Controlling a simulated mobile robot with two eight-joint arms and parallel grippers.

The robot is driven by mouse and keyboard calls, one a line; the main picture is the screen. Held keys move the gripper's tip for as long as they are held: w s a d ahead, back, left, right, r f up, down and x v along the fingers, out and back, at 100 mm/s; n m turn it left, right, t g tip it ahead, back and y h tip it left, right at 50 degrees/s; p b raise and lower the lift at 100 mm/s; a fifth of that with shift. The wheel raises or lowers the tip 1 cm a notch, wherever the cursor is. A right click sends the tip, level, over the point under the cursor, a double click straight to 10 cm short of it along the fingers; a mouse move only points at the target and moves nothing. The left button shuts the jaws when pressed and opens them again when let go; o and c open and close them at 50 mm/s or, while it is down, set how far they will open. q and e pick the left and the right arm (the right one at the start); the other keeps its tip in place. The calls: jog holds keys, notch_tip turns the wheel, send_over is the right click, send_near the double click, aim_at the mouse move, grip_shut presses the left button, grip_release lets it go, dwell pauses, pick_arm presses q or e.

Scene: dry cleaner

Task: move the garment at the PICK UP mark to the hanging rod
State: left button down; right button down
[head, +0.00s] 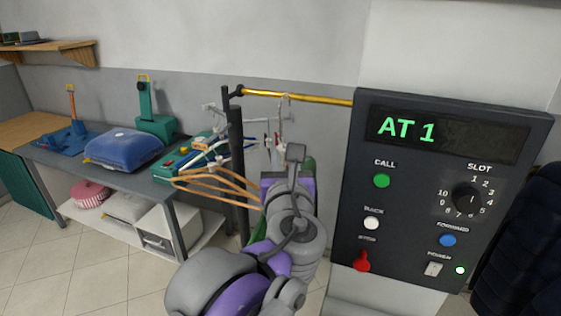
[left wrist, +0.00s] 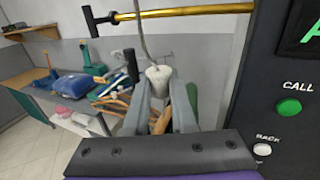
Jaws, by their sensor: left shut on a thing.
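The brass hanging rod (head: 300,96) runs from a dark post to the control panel; it also crosses the top of the left wrist view (left wrist: 190,12). My left gripper (head: 277,152) is just below the rod. In the left wrist view its fingers (left wrist: 158,100) are shut on the pale neck of a hanger (left wrist: 158,74). The thin metal hook rises from there and crosses the rod in the picture; I cannot tell whether it rests on it. A bit of green (head: 309,167), perhaps the garment, shows behind my arm; most is hidden. My right gripper is not in view.
The dark control panel (head: 450,270) reading AT 1 stands close on the right. Several empty wooden hangers (head: 215,185) hang left of my gripper by the dark post (head: 237,150).

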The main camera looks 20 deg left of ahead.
pick_arm(q)
jog(key=shift+w+d+b, duration=0.15)
jog(key=shift+w+b, duration=0.2)
jog(key=shift+w, duration=3.4)
jog(key=shift+w, duration=0.25)
jog(key=shift+w, duration=0.35)
jog(key=shift+w+d+p, duration=0.15)
jog(key=shift+w+p, duration=0.5)
jog(key=shift+w, duration=2.3)
jog(key=shift+f, duration=0.15)
